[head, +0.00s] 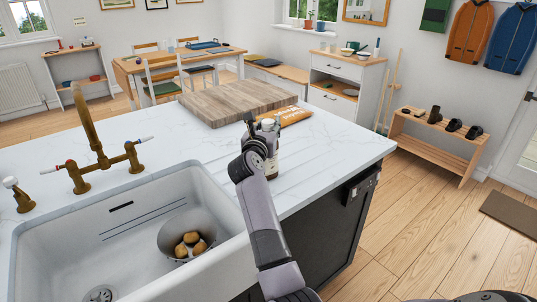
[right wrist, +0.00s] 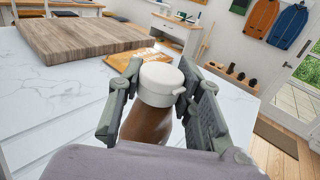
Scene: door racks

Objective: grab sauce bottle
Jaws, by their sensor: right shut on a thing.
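The sauce bottle (head: 272,160) stands upright on the white counter near its front edge, partly hidden behind my right arm. In the right wrist view the bottle (right wrist: 146,124) is brown with a white cap (right wrist: 160,83). My right gripper (head: 262,131) is at the top of the bottle. In the right wrist view its two fingers (right wrist: 160,90) are on either side of the bottle, shut on it just around the cap. Whether the bottle's base touches the counter is hidden. My left gripper is not in view.
An orange packet (head: 296,115) lies just behind the bottle. A thick wooden board (head: 235,98) lies further back on the counter (head: 335,140). A white sink (head: 60,245) with a brass tap (head: 92,135) and a colander (head: 178,226) is at left. The counter right of the bottle is clear.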

